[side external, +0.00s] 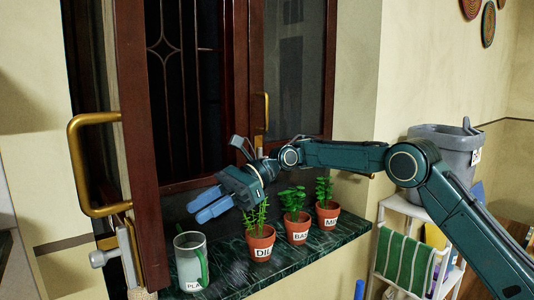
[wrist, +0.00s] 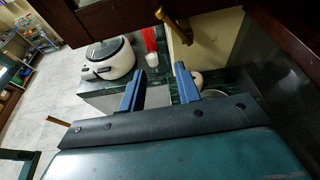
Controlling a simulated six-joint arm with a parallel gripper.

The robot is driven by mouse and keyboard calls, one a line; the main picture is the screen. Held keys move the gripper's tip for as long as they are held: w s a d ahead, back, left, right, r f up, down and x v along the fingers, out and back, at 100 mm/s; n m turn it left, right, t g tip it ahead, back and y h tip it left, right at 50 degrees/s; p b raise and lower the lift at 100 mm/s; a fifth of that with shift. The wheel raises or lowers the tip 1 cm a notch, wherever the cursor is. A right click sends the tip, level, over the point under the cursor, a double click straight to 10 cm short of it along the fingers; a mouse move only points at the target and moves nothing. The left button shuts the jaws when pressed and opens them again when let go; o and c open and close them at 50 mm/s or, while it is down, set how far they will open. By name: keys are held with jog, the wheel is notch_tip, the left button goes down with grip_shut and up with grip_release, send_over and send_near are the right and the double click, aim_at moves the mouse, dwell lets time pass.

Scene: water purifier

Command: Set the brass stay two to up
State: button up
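A large brass handle (side external: 88,165) is fixed to the edge of the open left window shutter (side external: 145,150). A smaller upright brass piece (side external: 263,112) is on the frame by the right pane. I cannot tell which brass part is stay two. In the wrist view a brass fitting (wrist: 176,25) hangs from the dark red wood, beyond my fingertips. My gripper (side external: 205,205) is over the sill, between the left shutter and the pots, apart from the brass parts. In the wrist view its blue fingers (wrist: 160,68) are spread with nothing between them.
Three potted herbs (side external: 297,230) stand on the green marble sill (side external: 235,278), close to my gripper. A metal latch with a round knob (side external: 115,256) is low on the left shutter. A white cooker (wrist: 108,58) shows beyond.

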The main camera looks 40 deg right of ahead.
jog(key=d+r+n+t, duration=0.3)
jog(key=r+n, duration=0.1)
jog(key=r, duration=0.1)
jog(key=shift+s+r, duration=0.15)
jog(key=shift+s, duration=0.25)
jog(key=x, duration=1.4)
jog(key=shift+d, duration=0.1)
grip_shut()
